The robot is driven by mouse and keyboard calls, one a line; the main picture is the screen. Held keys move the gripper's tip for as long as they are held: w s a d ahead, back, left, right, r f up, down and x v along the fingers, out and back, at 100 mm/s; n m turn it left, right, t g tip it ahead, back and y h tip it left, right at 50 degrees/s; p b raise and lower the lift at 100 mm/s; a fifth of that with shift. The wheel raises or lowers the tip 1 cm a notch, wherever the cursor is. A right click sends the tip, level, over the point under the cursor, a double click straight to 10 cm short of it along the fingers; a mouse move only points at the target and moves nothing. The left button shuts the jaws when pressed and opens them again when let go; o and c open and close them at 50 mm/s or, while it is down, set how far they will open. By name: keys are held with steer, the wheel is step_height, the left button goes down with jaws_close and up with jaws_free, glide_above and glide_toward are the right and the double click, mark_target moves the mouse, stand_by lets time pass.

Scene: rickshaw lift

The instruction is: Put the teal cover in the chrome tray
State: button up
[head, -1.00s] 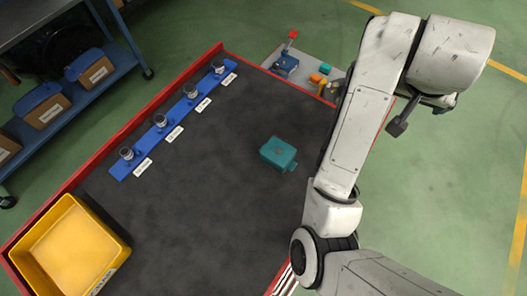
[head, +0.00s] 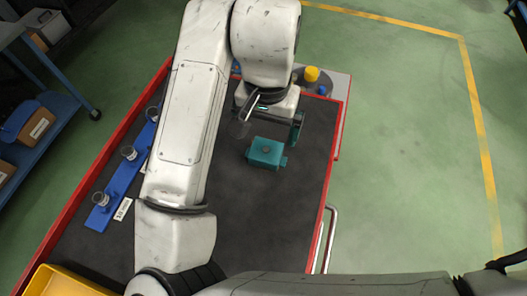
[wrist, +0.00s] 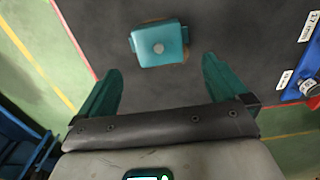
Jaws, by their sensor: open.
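My gripper (head: 270,128) is open and empty beside the cover. In the wrist view its two teal fingers (wrist: 162,68) are spread, with the cover just beyond the tips and roughly between their lines. I cannot make out a chrome tray in either current view.
A blue rack (head: 100,215) with several metal fittings and labels runs along the bench's left side, partly behind my arm. A yellow bin (head: 62,283) is at the lower left. A grey side shelf (head: 340,88) holds small coloured parts. A red rim edges the bench.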

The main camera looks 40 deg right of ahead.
mark_target(266, 150)
steer(key=f, duration=0.5)
steer(key=shift+s+a+f, duration=0.2)
steer(key=shift+s+a, duration=0.05)
steer(key=shift+f, duration=0.65)
steer(key=shift+c, duration=0.3)
steer(key=c, duration=1.2)
steer(key=shift+o, duration=0.2)
steer(key=shift+r, duration=0.15)
